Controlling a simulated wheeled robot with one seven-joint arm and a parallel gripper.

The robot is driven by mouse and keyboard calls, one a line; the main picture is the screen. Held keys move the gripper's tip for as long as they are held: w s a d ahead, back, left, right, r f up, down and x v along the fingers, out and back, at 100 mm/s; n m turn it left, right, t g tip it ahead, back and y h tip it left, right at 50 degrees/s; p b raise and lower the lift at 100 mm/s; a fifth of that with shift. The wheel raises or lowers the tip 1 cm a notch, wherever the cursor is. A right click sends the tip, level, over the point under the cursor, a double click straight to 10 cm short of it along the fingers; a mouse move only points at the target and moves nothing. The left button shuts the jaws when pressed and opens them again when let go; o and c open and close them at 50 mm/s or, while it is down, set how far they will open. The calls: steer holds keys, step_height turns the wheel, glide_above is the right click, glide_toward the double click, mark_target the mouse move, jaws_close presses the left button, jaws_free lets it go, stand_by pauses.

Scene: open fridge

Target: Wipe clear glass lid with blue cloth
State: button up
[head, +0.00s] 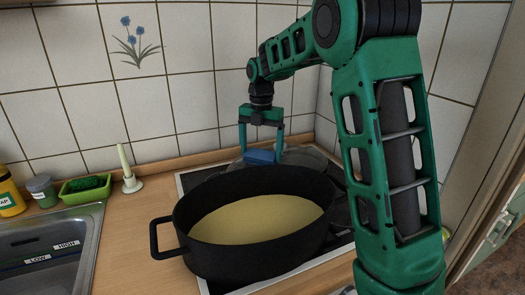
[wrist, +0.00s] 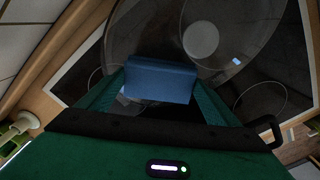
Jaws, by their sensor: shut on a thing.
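My gripper (head: 261,148) points down behind the black pot and is shut on the blue cloth (head: 262,156), a folded block shape. The cloth also shows between my fingers in the wrist view (wrist: 160,80). The clear glass lid (head: 302,156) lies on the stove behind the pot, partly hidden by the pot and my gripper. In the wrist view the lid (wrist: 240,30) is a round see-through disc with a pale knob (wrist: 201,40). The cloth is over the near part of the lid there; I cannot tell whether they touch.
A large black pot (head: 185,215) with yellowish contents stands on the dark stove (head: 190,181), in front of the lid. The tiled wall (head: 170,100) is close behind.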

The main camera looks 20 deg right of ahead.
mark_target(246, 155)
steer(key=shift+s+a, duration=0.2)
steer(key=shift+a, duration=0.75)
steer(key=shift+s+a, duration=0.25)
steer(key=shift+a, duration=0.75)
steer(key=shift+s+a, duration=0.2)
steer(key=shift+a, duration=0.75)
step_height(246, 155, up, 6)
steer(key=shift+r, duration=0.1)
step_height(246, 155, up, 3)
steer(key=shift+f, duration=0.1)
